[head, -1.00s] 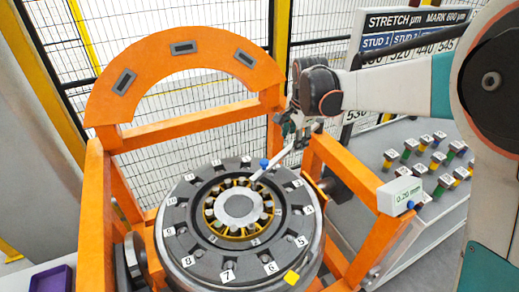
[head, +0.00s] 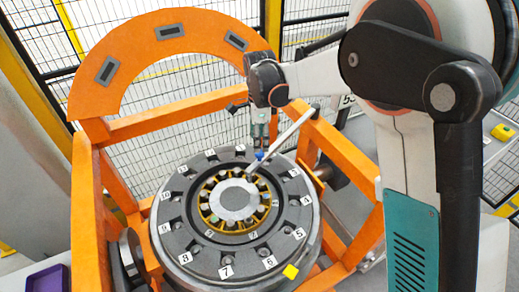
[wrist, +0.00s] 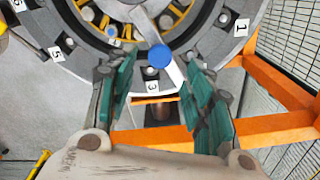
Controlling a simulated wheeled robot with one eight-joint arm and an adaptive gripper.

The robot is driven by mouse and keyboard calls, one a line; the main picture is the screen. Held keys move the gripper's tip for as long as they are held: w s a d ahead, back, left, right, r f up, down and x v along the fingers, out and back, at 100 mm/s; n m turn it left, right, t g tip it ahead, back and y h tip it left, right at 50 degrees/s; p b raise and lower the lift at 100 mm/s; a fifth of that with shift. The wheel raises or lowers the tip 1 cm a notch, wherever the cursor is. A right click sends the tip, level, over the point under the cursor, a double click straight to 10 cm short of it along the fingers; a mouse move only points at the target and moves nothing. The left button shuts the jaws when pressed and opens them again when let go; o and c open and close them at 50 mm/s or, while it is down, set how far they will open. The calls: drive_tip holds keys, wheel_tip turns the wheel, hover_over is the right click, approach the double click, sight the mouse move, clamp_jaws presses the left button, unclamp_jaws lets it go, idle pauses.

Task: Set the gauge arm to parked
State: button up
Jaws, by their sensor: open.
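The gauge arm (head: 291,132) is a pale grey bar with a blue knob (head: 260,155). It slants from the orange frame's right side inward over the dark numbered wheel ring (head: 180,245), its inner end near the yellow-spoked hub. In the wrist view the blue knob (wrist: 160,57) stands just ahead of the fingertips, with part of the pale bar beside it. My gripper (head: 258,143) is above the ring's far side, right by the knob. In the wrist view its green-padded fingers (wrist: 157,80) are spread on either side of the knob's line, with nothing gripped. Contact cannot be told.
The orange gantry frame (head: 350,245) surrounds the wheel, with an arched plate (head: 170,37) behind. A purple tray (head: 50,279) is at lower left. Mesh fencing (head: 50,60) stands behind. My arm covers much of the right side.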

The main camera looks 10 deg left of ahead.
drive_tip(key=shift+f, duration=2.65)
clamp_jaws()
